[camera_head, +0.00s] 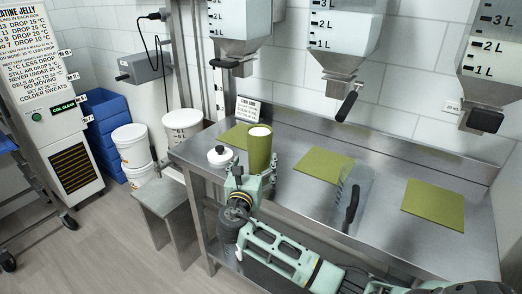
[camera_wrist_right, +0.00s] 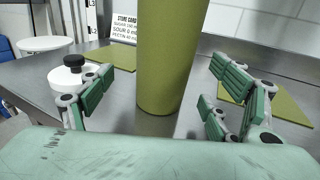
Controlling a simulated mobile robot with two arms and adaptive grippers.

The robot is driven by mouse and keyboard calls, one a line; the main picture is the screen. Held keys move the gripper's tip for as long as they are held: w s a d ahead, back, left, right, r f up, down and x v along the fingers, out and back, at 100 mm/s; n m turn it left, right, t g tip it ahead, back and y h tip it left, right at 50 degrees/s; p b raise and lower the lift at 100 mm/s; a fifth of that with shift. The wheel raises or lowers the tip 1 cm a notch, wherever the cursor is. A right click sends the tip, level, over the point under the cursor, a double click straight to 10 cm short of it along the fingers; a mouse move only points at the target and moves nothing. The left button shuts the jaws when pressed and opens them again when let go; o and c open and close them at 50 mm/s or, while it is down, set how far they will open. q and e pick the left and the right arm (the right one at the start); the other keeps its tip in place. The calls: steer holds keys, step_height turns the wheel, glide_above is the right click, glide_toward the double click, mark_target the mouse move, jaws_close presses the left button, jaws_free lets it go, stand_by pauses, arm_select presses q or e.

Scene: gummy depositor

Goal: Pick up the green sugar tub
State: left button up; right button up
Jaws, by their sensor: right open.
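The green sugar tub (camera_head: 260,148) is a tall olive-green cylinder with a white top, standing upright at the left end of the steel table. It also fills the middle of the right wrist view (camera_wrist_right: 170,60), its top out of frame. My right gripper (camera_head: 254,173) is open around its lower part, with fingers to either side. In the right wrist view, gaps show between the tub and the fingers of the gripper (camera_wrist_right: 163,92). My left gripper is not in view.
A white lid with a black knob (camera_head: 220,157) lies left of the tub. Green mats (camera_head: 323,165) and a clear scoop-like container with a black handle (camera_head: 356,185) are to the right. Hoppers (camera_head: 345,35) hang above the steel table (camera_head: 385,180). A small card (camera_head: 248,108) stands behind.

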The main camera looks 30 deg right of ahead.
mark_target(257, 158)
steer(key=shift+w+d+r+p, duration=0.15)
steer(key=shift+w+d+r, duration=0.1)
steer(key=shift+w+d, duration=0.3)
steer(key=shift+w+d+r+p, duration=0.15)
steer(key=shift+w+d+r, duration=0.15)
steer(key=shift+d, duration=0.35)
steer(key=shift+w+d+f, duration=0.3)
steer(key=shift+w+d, duration=0.5)
steer(key=shift+d, duration=0.05)
steer(key=shift+w+d, duration=0.15)
steer(key=shift+w, duration=0.05)
steer(key=shift+c, duration=1.3)
steer(key=c, duration=1.5)
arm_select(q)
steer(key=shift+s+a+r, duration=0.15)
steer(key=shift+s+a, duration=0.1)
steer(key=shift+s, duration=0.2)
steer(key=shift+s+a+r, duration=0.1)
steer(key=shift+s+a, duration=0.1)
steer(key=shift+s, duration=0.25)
arm_select(e)
steer(key=shift+r, duration=0.15)
steer(key=shift+c, duration=0.2)
